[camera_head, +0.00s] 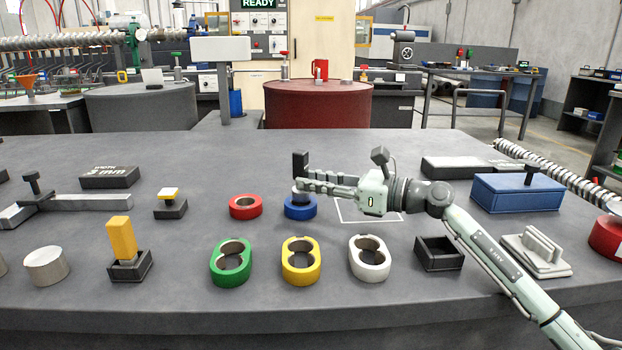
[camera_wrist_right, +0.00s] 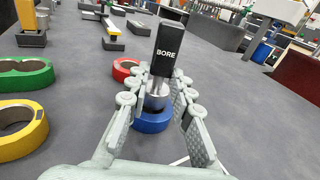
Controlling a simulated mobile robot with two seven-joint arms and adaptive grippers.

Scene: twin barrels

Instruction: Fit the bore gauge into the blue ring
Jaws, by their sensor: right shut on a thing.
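The bore gauge (camera_head: 300,162) has a black handle, marked BORE in the right wrist view (camera_wrist_right: 168,50), above a silver metal plug. My right gripper (camera_head: 303,180) reaches in from the right and is shut on the gauge below the handle. The fingers flank it in the wrist view (camera_wrist_right: 158,86). The blue ring (camera_head: 300,210) lies on the table directly under the gauge; it also shows in the wrist view (camera_wrist_right: 152,122). The plug's lower end is at the ring's opening; I cannot tell whether it is inside. My left gripper is not in view.
A red ring (camera_head: 245,207) lies left of the blue one. Green (camera_head: 230,262), yellow (camera_head: 301,261) and white (camera_head: 369,258) double-hole rings lie in front. A black open box (camera_head: 438,253) and a blue box (camera_head: 530,192) stand to the right.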

